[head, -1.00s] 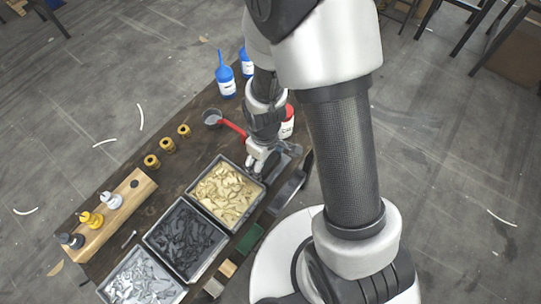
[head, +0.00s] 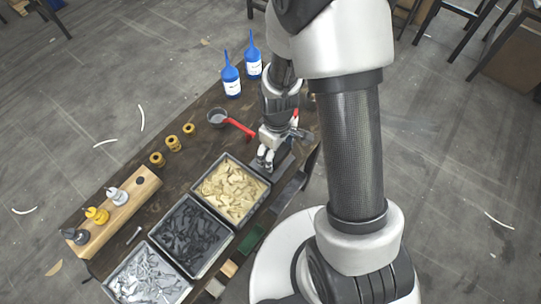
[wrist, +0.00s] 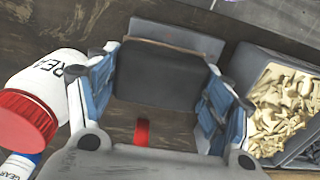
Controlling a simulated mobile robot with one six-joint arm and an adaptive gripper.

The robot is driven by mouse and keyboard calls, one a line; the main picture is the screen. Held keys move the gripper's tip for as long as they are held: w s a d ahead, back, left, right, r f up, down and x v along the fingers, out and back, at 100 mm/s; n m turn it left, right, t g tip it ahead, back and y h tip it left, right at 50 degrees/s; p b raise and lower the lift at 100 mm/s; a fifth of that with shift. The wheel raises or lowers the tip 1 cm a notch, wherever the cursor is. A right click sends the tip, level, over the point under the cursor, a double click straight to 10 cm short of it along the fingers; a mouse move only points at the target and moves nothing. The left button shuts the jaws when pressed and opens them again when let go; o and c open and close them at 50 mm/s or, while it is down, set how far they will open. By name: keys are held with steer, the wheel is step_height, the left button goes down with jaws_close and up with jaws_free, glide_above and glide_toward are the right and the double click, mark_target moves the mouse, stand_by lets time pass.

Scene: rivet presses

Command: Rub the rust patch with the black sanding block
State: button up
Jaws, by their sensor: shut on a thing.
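My gripper (head: 266,162) is low over the right part of the dark table, just beyond the tray of pale pieces. In the wrist view its blue-padded fingers (wrist: 161,88) stand on either side of the black sanding block (wrist: 160,78) and are shut on it. The block is dark with a brownish edge along its far side. A flat grey plate (wrist: 180,36) shows just past the block; the block hides part of it. I cannot make out the rust patch in either view, and cannot tell whether the block touches the plate.
A white bottle with a red cap (wrist: 28,118) stands close left of my gripper. The tray of pale pieces (wrist: 262,62) is close right. A red-handled ladle (head: 238,127), blue bottles (head: 231,80), a dark-piece tray (head: 152,235) and a green block (head: 250,240) are around.

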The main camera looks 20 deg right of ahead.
steer(key=shift+w+d, duration=0.2)
steer(key=shift+d, duration=0.1)
steer(key=shift+r, duration=0.15)
steer(key=shift+r+p, duration=2.35)
steer(key=shift+r, duration=0.6)
steer(key=shift+r+p, duration=1.25)
steer(key=shift+r, duration=0.3)
